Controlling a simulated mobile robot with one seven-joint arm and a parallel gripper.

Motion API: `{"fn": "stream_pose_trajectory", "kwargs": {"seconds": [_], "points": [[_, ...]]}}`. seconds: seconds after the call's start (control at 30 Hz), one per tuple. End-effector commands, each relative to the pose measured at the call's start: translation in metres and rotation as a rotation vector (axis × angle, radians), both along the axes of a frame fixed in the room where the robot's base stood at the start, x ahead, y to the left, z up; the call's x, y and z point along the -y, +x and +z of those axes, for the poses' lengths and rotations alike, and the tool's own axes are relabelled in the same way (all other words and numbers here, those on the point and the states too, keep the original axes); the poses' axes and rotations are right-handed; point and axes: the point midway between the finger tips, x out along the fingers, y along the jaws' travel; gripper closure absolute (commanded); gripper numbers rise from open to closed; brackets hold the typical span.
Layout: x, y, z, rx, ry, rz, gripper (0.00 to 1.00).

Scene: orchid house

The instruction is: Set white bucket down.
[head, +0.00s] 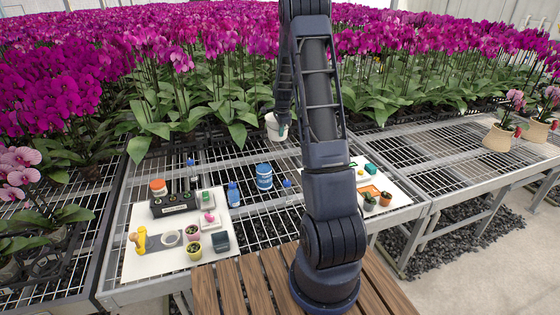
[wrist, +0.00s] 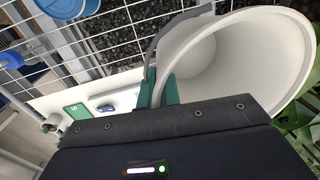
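The white bucket (head: 274,131) is near the back of the metal mesh bench, partly beside my arm in the head view. In the wrist view the white bucket (wrist: 245,55) fills the upper right, its open mouth showing an empty inside. My gripper (head: 283,130) is at the bucket's right side. In the wrist view the teal fingers of my gripper (wrist: 158,90) are shut on the bucket's rim, one on each side of the wall. The bucket's base and whether it touches the mesh are hidden.
A blue bucket (head: 264,178) stands on the mesh bench (head: 240,160). A white board (head: 140,262) at left holds small pots, a dark caddy (head: 173,204) and bottles. Another board (head: 396,196) is at right. Orchids (head: 190,100) crowd behind. The right bench (head: 425,150) has open mesh.

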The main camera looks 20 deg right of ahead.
Motion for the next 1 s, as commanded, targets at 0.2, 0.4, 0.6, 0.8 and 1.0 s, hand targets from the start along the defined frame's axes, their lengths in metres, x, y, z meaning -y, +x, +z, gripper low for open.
{"fn": "stream_pose_trajectory", "kwargs": {"seconds": [0.2,0.4,0.6,0.8,1.0], "points": [[0.0,-0.001,-0.049,-0.002,0.001,-0.001,1.0],[0.0,0.0,-0.09,-0.002,0.0,0.0,1.0],[0.0,0.0,-0.111,0.0,0.0,-0.001,1.0],[0.0,0.0,-0.123,0.0,0.0,-0.001,1.0],[0.0,0.0,-0.15,-0.001,0.0,0.0,1.0]]}}
